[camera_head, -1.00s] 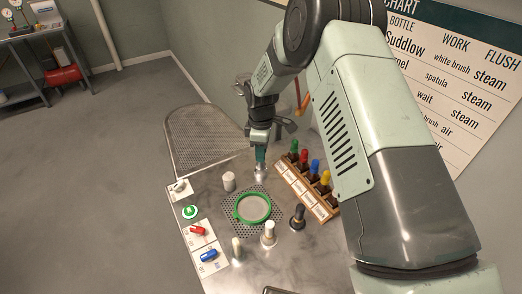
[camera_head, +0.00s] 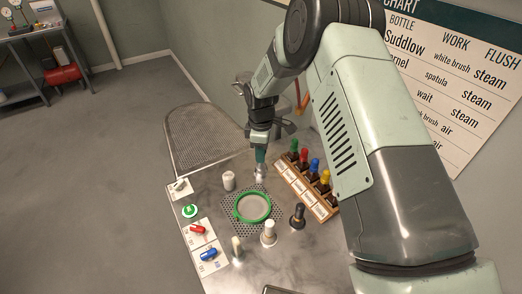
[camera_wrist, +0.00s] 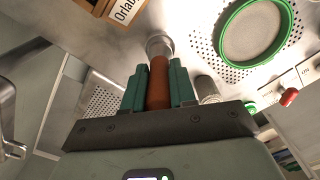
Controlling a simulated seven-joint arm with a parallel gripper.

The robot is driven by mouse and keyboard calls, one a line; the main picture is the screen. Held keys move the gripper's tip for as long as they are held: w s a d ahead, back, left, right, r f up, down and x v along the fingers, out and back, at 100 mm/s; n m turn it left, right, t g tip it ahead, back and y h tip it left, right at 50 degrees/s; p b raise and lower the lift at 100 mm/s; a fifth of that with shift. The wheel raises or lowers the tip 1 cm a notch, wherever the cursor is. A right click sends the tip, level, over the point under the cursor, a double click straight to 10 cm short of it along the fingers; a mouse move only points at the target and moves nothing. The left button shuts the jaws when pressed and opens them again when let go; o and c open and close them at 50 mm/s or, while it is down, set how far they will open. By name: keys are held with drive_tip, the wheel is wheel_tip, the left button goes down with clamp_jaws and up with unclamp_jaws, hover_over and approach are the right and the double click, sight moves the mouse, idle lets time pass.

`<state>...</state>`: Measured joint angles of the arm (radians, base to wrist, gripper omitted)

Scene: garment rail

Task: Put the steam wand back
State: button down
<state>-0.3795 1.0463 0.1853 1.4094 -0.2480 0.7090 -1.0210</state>
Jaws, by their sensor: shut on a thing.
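My gripper (camera_head: 260,158) points down over the back of the steel table, behind the green-ringed disc. In the wrist view its green fingers (camera_wrist: 158,88) are shut on a red-brown cylindrical handle, which I take to be the steam wand (camera_wrist: 158,75). A silver round piece (camera_wrist: 160,46) shows at the handle's far end, against the table. The silver piece also shows below the fingers in the head view (camera_head: 260,174). I cannot tell whether it is the wand's own end or a holder around it.
A wooden rack (camera_head: 306,188) of coloured-top bottles stands close to the right. A pale grey cylinder (camera_head: 229,180) is to the left. The green-ringed disc (camera_head: 238,217) lies in front, with white-topped (camera_head: 268,233) and black-topped (camera_head: 298,216) tools nearby. Red (camera_head: 198,229) and blue (camera_head: 209,254) switches line the left edge.

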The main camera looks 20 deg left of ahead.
drive_tip(key=shift+f, duration=0.25)
idle(0.3)
drive_tip(key=shift+f, duration=0.4)
drive_tip(key=shift+f, duration=0.2)
idle(0.4)
drive_tip(key=c, duration=0.8)
unclamp_jaws()
drive_tip(key=shift+c, duration=0.2)
drive_tip(key=shift+o, duration=0.4)
drive_tip(key=shift+o, duration=1.3)
drive_tip(key=shift+r, duration=0.1)
